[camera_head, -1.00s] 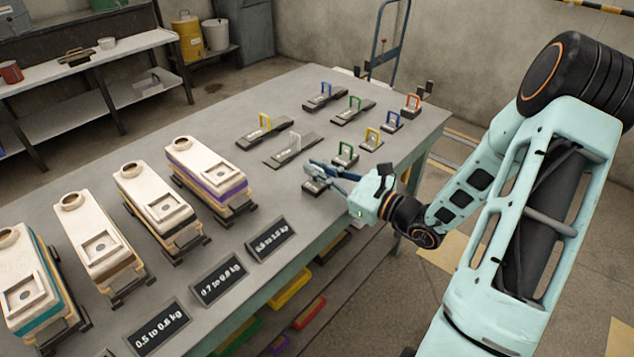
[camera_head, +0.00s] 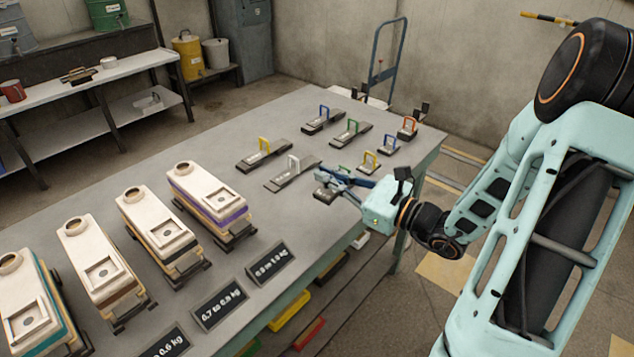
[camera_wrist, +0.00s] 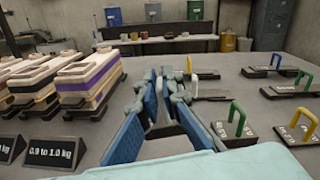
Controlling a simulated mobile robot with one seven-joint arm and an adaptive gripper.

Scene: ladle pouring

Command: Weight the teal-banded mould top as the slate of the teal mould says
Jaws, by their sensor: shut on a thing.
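The teal-banded mould (camera_head: 62,308) stands at the far left in the head view, partly cut off; its cream top (camera_head: 28,300) has a round cup and a square recess. Its slate is out of view. My gripper (camera_head: 330,181) is shut on a small dark weight (camera_head: 322,196) at the table's right side. Its dark base also shows between the blue fingers in the wrist view (camera_wrist: 165,131). The white-handled long weight (camera_head: 292,175) and the green-handled small weight (camera_wrist: 234,125) are close by.
Purple-banded (camera_head: 212,205), black-banded (camera_head: 160,230) and brown-banded (camera_head: 103,265) moulds stand in a row. Slates reading 0.7 to 0.8 kg (camera_head: 220,304) and 0.9 to 1.0 kg (camera_head: 270,264) lie in front. Yellow (camera_head: 369,160), blue (camera_head: 390,146) and orange (camera_head: 407,128) small weights stand behind.

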